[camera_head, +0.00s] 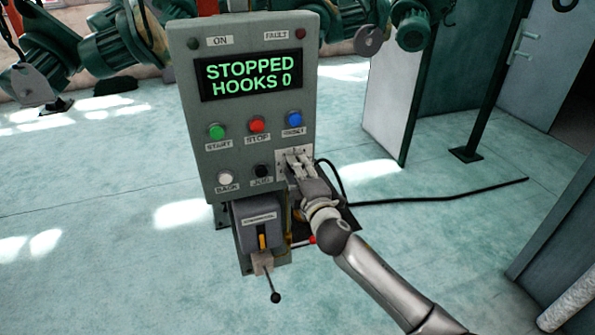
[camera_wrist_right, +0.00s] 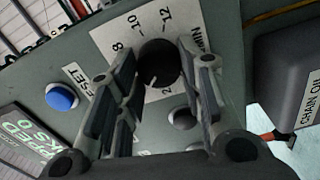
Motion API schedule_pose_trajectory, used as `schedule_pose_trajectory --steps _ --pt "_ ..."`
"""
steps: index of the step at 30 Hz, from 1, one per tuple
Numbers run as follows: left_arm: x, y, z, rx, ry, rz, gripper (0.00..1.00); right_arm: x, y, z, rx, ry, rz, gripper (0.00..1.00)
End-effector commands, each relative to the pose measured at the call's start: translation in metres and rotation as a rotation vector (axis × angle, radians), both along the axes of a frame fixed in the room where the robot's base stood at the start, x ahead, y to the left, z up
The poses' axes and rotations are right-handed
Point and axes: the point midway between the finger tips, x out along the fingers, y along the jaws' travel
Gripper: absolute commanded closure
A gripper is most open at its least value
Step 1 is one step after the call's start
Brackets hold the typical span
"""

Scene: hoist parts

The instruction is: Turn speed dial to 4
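The speed dial (camera_wrist_right: 157,64) is a round black knob on a white scale plate (camera_wrist_right: 112,40) with printed numbers, in the right wrist view. A short white mark shows near the knob's lower edge; part of the scale, including any 4, is hidden by my gripper. My right gripper (camera_head: 298,160) is at the right side of the grey control panel (camera_head: 250,185), in front of the dial. In the wrist view its fingers (camera_wrist_right: 157,75) stand apart, one on each side of the knob. Whether they touch it cannot be told. My left gripper is not in view.
The panel display (camera_head: 250,75) reads STOPPED, HOOKS 0. Green (camera_head: 217,131), red (camera_head: 257,124) and blue (camera_head: 294,119) buttons sit above a white (camera_head: 224,178) and a black button (camera_head: 262,171). A grey box with a lever (camera_head: 274,296) juts out below. A black cable (camera_head: 440,197) runs right.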

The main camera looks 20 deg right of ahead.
Motion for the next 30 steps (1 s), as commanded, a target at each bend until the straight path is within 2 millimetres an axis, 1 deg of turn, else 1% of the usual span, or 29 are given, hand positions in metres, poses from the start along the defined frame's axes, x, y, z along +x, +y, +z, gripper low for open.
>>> schedule_pose_trajectory --steps 1,4,13,17,20,23,30 --pt "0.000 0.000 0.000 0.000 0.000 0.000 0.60 0.000 0.001 -0.001 0.001 0.002 0.001 0.57" --pt "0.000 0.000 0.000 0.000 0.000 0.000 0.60 0.000 0.000 -0.001 0.001 0.001 0.001 0.44" --pt "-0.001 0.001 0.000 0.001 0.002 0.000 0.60 0.000 0.000 0.000 0.001 0.000 0.000 0.44" --pt "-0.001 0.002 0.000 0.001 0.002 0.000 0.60 -0.006 0.000 -0.001 0.001 0.001 0.001 0.44" --pt "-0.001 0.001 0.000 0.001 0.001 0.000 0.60 -0.016 0.000 -0.001 0.001 0.001 0.001 0.44" --pt "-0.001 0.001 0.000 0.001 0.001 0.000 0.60 -0.032 -0.001 -0.001 0.002 0.002 0.000 0.44" --pt "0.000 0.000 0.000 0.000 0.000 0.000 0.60 -0.077 -0.002 -0.002 0.002 0.003 0.001 0.44"
